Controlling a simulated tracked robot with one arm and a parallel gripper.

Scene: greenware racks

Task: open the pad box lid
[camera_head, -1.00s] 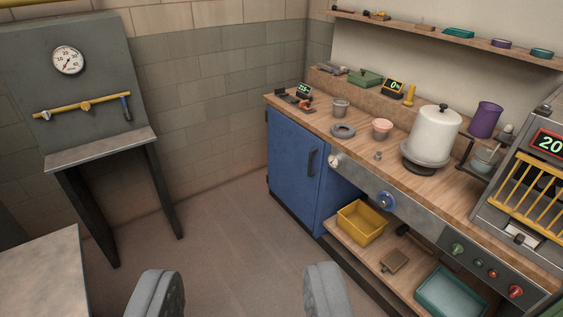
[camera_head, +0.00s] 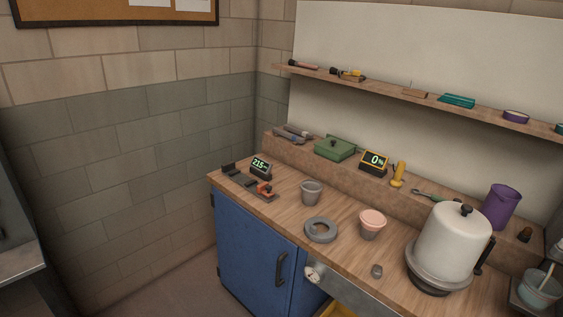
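A low green box (camera_head: 335,150) with a lid and a small dark knob on top sits on the raised ledge at the back of the wooden counter. It looks like the pad box, and its lid appears closed. My gripper is not in this view, so I cannot see whether it is open or shut.
Near the green box are a yellow-framed 0% display (camera_head: 374,162), a yellow-handled tool (camera_head: 398,173) and a grey cup (camera_head: 311,192). A grey ring (camera_head: 320,230), a pink-topped cup (camera_head: 372,224) and a white lidded pot (camera_head: 450,245) stand in front. A shelf (camera_head: 400,92) runs above.

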